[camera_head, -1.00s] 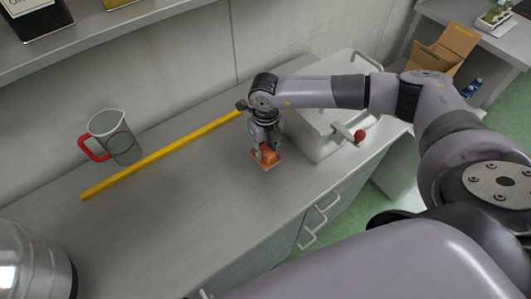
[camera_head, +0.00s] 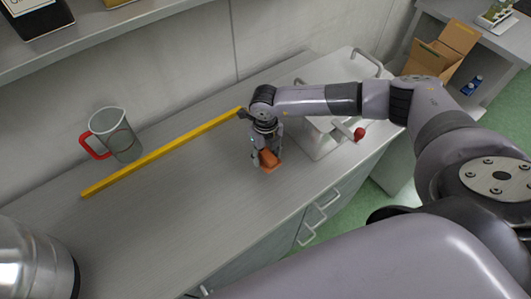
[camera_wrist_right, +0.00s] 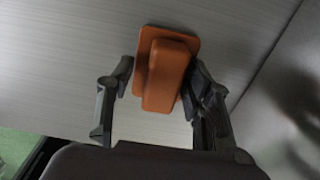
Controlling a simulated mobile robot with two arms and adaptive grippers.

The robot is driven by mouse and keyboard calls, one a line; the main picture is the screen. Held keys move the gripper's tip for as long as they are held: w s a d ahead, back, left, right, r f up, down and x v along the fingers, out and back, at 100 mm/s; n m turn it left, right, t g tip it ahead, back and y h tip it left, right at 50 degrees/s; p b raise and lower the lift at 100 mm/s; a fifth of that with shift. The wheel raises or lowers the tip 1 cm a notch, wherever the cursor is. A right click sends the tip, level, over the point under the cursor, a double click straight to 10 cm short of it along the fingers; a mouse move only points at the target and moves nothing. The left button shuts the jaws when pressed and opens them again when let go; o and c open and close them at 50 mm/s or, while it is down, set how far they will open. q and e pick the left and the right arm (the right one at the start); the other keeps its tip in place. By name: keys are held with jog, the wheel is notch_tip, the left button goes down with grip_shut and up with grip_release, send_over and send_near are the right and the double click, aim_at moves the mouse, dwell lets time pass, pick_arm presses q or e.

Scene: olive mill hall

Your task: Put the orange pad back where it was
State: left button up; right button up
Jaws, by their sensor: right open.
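The orange pad (camera_head: 269,160), a flat plate with a raised block on it, is at my right gripper's fingertips over the grey worktop. In the right wrist view the orange pad (camera_wrist_right: 166,70) lies between the two dark fingers of my right gripper (camera_wrist_right: 165,85). The fingers stand apart on either side of its block, and the left one shows a gap to it. My right gripper (camera_head: 262,160) points down at the worktop and is open. Its fingers partly hide the pad in the head view. My left gripper is not in view.
A yellow bar (camera_head: 160,153) lies along the worktop (camera_head: 190,215). A jug with a red handle (camera_head: 122,142) stands at the left and a steel vessel (camera_head: 35,255) at the lower left. A grey box with a red knob (camera_head: 318,140) is close right of the gripper. The front-middle worktop is clear.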

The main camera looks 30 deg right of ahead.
aim_at(266, 154)
jog(key=shift+r, duration=0.6)
notch_tip(266, 154, up, 11)
jog(key=b, duration=0.2)
jog(key=shift+b, duration=0.4)
jog(key=shift+s, duration=0.1)
